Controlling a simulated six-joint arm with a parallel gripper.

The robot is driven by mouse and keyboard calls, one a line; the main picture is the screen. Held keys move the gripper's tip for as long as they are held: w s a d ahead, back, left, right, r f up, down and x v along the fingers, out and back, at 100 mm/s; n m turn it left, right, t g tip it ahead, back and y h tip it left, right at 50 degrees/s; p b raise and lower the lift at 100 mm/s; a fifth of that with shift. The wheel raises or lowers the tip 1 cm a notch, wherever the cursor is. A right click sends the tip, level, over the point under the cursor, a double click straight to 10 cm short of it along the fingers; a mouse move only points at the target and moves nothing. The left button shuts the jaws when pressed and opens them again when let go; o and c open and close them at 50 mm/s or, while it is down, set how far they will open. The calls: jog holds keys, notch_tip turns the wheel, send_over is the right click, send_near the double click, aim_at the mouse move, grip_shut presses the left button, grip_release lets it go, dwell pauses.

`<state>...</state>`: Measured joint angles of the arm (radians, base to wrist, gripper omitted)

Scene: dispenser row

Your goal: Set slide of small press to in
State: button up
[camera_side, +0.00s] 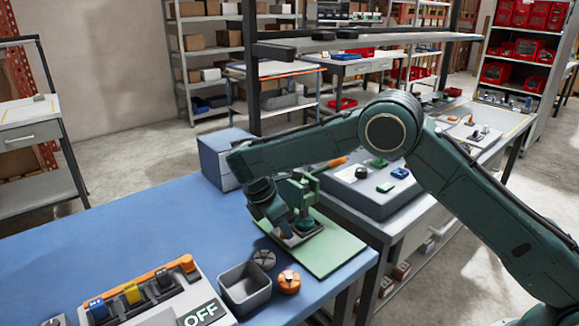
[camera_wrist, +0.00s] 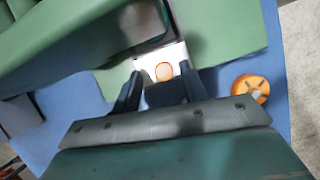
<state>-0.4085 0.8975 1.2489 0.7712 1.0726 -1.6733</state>
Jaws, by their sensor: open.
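The small press, a green frame (camera_side: 311,190), stands on a light green mat (camera_side: 340,249) at the right end of the blue table; an orange-tipped lever (camera_side: 338,161) sticks out at its top. My gripper (camera_side: 296,236) is low at the press base, in front of it. In the wrist view my gripper (camera_wrist: 158,80) is open, its two dark fingers either side of a pale plate with an orange round spot (camera_wrist: 164,71). I cannot tell if the fingers touch it. The press slide's position is largely hidden by my gripper and arm.
A panel with coloured switches and an OFF sign (camera_side: 201,314) is at front left. A blue-grey box (camera_side: 220,155) stands behind.

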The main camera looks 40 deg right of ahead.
jog(key=v, duration=0.6)
jog(key=shift+r, duration=0.35)
jog(key=shift+w+a, duration=0.1)
jog(key=shift+a, duration=0.05)
jog(key=shift+r, duration=0.15)
jog(key=s+d+r+m+t+y, duration=0.15)
jog(key=s+d+r+m, duration=0.25)
jog(key=s+d+r, duration=0.4)
jog(key=s+d+r+m+t, duration=0.2)
jog(key=s+d+r+m, duration=0.3)
jog(key=r, duration=0.5)
jog(key=s+f+m+t+y, duration=0.1)
jog(key=s+f+m, duration=0.1)
jog(key=s, duration=0.9)
jog(key=s+f+m+t+y, duration=0.1)
jog(key=s+m, duration=0.4)
jog(key=s, duration=0.6)
jog(key=shift+s+d+f+y, duration=0.35)
jog(key=shift+f+y, duration=0.2)
jog(key=shift+f, duration=0.2)
